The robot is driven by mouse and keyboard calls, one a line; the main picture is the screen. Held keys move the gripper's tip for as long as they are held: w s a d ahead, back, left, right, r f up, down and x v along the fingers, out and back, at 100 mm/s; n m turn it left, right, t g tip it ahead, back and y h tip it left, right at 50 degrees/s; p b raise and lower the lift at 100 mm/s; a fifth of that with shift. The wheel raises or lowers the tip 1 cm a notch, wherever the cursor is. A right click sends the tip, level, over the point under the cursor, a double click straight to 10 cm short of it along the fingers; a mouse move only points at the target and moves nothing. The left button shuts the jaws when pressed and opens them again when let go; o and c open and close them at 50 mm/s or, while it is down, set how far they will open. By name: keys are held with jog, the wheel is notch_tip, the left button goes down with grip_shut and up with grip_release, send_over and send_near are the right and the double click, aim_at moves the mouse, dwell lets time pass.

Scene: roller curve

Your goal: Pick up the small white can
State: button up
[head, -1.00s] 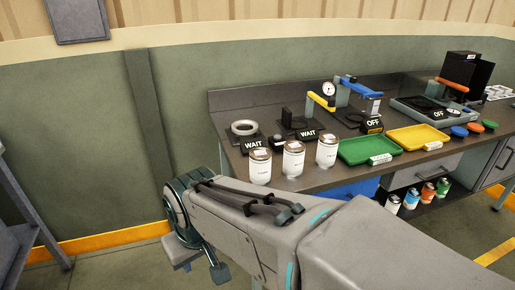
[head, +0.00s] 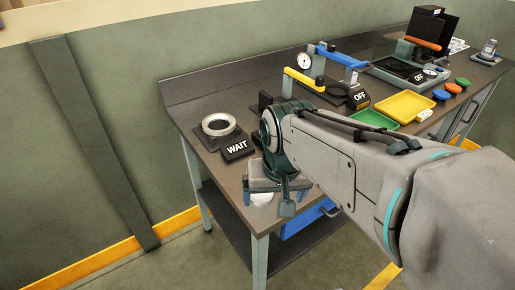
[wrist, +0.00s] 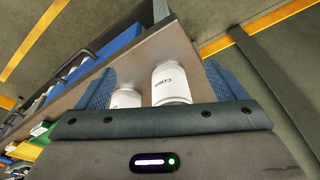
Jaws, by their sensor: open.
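My gripper (head: 272,190) is over the near left part of the workbench and is open. Its two blue fingers show apart in the wrist view (wrist: 160,72). Between them, a white can (wrist: 171,84) with dark lettering stands toward the right finger. A second white can (wrist: 125,97) is partly hidden behind the palm edge, closer to the left finger. Part of a white can (head: 262,198) shows below my gripper in the head view. My arm hides the rest of the cans there. I cannot tell whether the fingers touch a can.
A WAIT sign (head: 237,149) and a metal ring (head: 218,125) are on the bench's left end. A green tray (head: 375,120), a yellow tray (head: 405,106) and a yellow-handled press (head: 303,78) are farther right. A blue bin (head: 303,225) is below the bench.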

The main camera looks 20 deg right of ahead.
jog(key=w+r+m, duration=0.2)
jog(key=w+m, duration=0.1)
jog(key=w+r+m+g+b, duration=0.1)
jog(key=w+r+m, duration=0.1)
jog(key=w+m, duration=0.2)
jog(key=w+r+m+g, duration=0.1)
jog(key=w+r+m, duration=0.2)
jog(key=m, duration=0.1)
jog(key=shift+w+d+r+b, duration=0.1)
jog(key=shift+w+d+b, duration=0.1)
jog(key=shift+d+b, duration=0.1)
jog(key=shift+w+m, duration=0.1)
jog(key=shift+m, duration=0.2)
notch_tip(320, 180, down, 8)
jog(key=shift+a+f+b, duration=0.1)
jog(key=shift+f+b, duration=0.15)
jog(key=shift+b, duration=0.1)
jog(key=f, duration=0.5)
jog(key=shift+w, duration=0.35)
jog(key=c, duration=1.3)
